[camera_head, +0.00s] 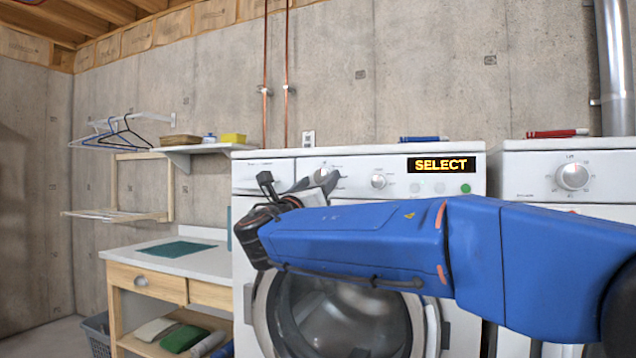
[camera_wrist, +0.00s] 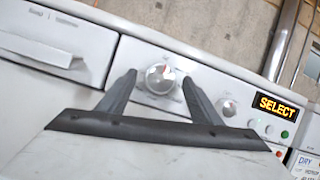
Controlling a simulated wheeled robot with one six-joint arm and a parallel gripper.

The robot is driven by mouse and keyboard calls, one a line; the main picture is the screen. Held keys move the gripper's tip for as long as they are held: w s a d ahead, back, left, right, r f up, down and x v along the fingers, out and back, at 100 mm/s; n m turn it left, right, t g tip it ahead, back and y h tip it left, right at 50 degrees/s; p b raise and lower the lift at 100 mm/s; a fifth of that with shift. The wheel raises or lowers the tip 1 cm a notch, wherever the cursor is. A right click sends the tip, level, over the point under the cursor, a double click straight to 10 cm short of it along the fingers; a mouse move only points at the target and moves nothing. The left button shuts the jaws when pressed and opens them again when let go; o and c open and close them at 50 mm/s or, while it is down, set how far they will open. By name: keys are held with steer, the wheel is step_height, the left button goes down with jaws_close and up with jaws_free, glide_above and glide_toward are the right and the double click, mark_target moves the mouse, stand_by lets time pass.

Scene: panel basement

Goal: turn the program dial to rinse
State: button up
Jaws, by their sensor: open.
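The washer (camera_head: 450,205) has a white front panel with a lit display (camera_head: 440,165) reading SELECT in yellow. A larger round white dial (camera_wrist: 161,79) with marks around it sits left on the panel; it is likely the program dial, but its labels are too small to read. A smaller dial (camera_head: 379,181) sits to its right, also in the wrist view (camera_wrist: 227,107). My gripper (camera_wrist: 158,76) is open, its two fingers on either side of the larger dial in the picture; I cannot tell whether they touch it. In the head view my gripper (camera_head: 328,181) hides most of that dial.
A detergent drawer (camera_wrist: 45,45) is left of the larger dial. A green button (camera_head: 465,188) is below the display. A blue marker-like item (camera_head: 424,139) lies on the washer. A dryer (camera_head: 530,180) with its own dial stands right. A wooden table (camera_head: 150,283) stands left.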

steer(key=shift+w+r, duration=0.1)
steer(key=shift+w, duration=0.1)
steer(key=c, duration=1.1)
steer(key=shift+o, duration=0.2)
steer(key=shift+m, duration=0.4)
